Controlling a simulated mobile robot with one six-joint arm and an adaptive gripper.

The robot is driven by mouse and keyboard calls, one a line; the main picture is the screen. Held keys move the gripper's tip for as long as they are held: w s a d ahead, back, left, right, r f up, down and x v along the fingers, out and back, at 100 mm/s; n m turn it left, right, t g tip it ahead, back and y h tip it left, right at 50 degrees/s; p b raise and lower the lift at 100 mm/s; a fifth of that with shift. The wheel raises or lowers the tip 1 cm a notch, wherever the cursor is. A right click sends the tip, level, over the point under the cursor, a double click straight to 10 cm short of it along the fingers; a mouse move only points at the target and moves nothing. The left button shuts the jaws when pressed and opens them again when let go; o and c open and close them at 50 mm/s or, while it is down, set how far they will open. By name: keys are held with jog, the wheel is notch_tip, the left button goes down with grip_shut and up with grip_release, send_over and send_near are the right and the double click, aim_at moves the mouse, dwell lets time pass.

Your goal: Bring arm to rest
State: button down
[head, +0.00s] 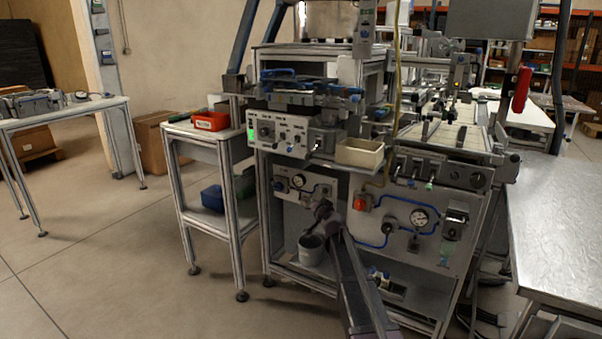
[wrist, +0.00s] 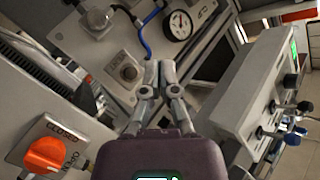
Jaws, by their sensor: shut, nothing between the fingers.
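My arm (head: 352,285) reaches up from the bottom of the head view toward the front of the machine. My gripper (wrist: 159,75) is in the wrist view with its two fingers together and nothing between them. It points at the machine's lower panel, which carries a pressure gauge (wrist: 178,25) and a blue hose (wrist: 147,38). In the head view, the end of my arm is in front of this panel, near a grey bucket (head: 311,249). I cannot make out the fingertips there.
The machine's control box (head: 279,134) and a cream bin (head: 359,153) sit above the arm. An orange knob (wrist: 45,155) is at the lower left of the wrist view. A metal table (head: 560,225) stands at right. A side table with a red bin (head: 211,121) is at left.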

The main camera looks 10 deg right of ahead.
jog(key=s+a+f+n+g, duration=0.1)
jog(key=s+f+n+g, duration=0.2)
jog(key=s, duration=0.4)
jog(key=s+a+f+g+y, duration=0.1)
jog(key=s+f+g, duration=0.25)
jog(key=s, duration=0.35)
jog(key=s+a+f+n+g, duration=0.1)
jog(key=s+f+n+g, duration=0.1)
jog(key=s+f, duration=0.35)
jog(key=s+d+f+g+h, duration=0.2)
jog(key=s+d+g, duration=0.15)
jog(key=s, duration=0.85)
jog(key=s+d+f+g+h, duration=0.2)
jog(key=s+g, duration=0.2)
jog(key=s, duration=0.8)
notch_tip(320, 180, up, 34)
jog(key=p, duration=3.4)
jog(key=shift+w+a+r, duration=0.2)
jog(key=shift+w+r, duration=0.05)
jog(key=shift+w, duration=0.05)
